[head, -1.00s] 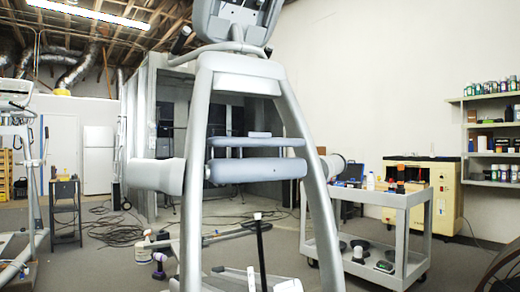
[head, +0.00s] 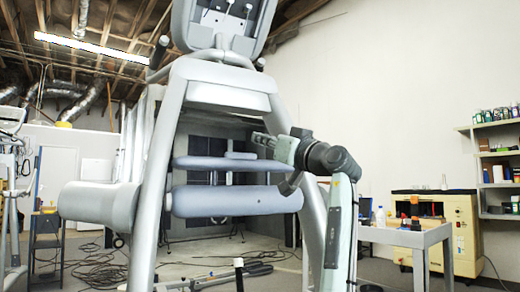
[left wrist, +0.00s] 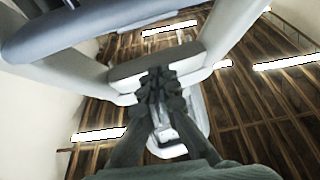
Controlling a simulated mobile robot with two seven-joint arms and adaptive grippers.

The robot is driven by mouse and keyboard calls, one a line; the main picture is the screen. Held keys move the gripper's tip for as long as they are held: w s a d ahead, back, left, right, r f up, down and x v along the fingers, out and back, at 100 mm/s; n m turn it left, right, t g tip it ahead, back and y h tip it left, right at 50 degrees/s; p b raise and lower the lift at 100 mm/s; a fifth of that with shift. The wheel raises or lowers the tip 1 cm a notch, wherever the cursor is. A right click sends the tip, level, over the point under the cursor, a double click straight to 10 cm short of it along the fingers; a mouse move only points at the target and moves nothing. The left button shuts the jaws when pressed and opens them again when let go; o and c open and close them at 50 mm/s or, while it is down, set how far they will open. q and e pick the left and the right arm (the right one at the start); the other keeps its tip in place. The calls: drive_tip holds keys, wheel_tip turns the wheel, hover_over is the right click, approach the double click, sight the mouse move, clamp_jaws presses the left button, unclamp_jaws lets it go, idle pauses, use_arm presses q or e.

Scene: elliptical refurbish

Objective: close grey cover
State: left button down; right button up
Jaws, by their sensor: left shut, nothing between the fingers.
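The elliptical machine's silver frame (head: 222,85) stands upright ahead of me. Between its uprights a thin blue-grey panel (head: 215,163) lies flat above a thicker rounded blue-grey body (head: 225,201), with a gap between them. The panel looks like the grey cover, standing open. My left gripper (head: 261,141) is near the panel's right end and slightly above it, shut and empty; contact cannot be told. In the left wrist view its dark fingers (left wrist: 158,80) are together, pointing toward the frame's crossbar (left wrist: 185,63). A blue-grey part (left wrist: 85,25) crosses the upper left. My right gripper is not seen.
The right upright (head: 313,215) stands beside my left arm. A grey cart (head: 400,237) is to the right, with a yellow machine (head: 463,238) behind it. A large grey cylinder (head: 97,204) juts out left. Cables (head: 80,262) lie on the floor.

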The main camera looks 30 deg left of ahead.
sight(248, 169)
use_arm(q)
drive_tip(key=p+x, duration=0.1)
drive_tip(key=x, duration=0.6)
drive_tip(key=shift+a+r, duration=0.2)
drive_tip(key=shift+a, duration=0.1)
drive_tip(key=f, duration=0.2)
drive_tip(key=shift+w+f, duration=0.2)
drive_tip(key=shift+f, duration=0.9)
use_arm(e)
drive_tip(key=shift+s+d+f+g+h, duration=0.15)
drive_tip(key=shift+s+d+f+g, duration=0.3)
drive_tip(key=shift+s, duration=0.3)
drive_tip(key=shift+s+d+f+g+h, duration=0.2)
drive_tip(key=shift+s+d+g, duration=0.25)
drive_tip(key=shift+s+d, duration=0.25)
use_arm(q)
drive_tip(key=shift+f+b, duration=0.2)
drive_tip(key=shift+b, duration=0.1)
wheel_tip(248, 169, down, 4)
drive_tip(key=shift+b, duration=1.1)
drive_tip(key=shift+f, duration=0.1)
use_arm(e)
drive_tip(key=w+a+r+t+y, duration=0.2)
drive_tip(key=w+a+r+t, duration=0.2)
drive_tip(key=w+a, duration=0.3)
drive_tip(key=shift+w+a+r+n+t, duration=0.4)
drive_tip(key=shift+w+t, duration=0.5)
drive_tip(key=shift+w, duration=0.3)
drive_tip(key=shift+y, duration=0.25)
